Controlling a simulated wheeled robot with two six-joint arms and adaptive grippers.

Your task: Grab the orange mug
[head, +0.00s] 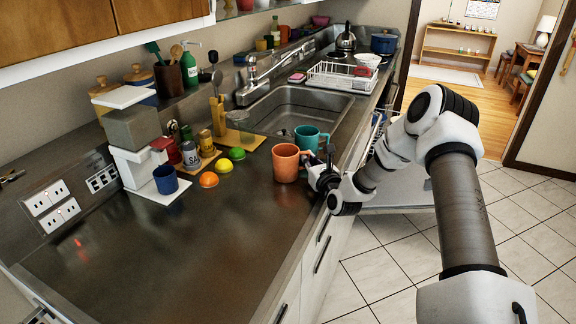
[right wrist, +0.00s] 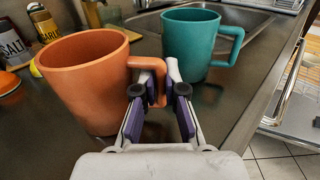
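The orange mug (head: 286,162) stands upright on the dark counter near its front edge. In the right wrist view the orange mug (right wrist: 88,80) fills the left side, its handle towards me. My right gripper (head: 322,174) is at the handle; in its wrist view the fingers (right wrist: 159,80) lie on both sides of the handle's upright part and look closed on it, one finger inside the loop. The mug's base appears to rest on the counter. My left gripper is not in view.
A teal mug (head: 308,138) stands just behind the orange one, also in the wrist view (right wrist: 190,42). Orange, yellow and green halves (head: 208,180) and spice jars (head: 190,154) are to the left. A sink (head: 296,108) lies behind. The front counter is clear.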

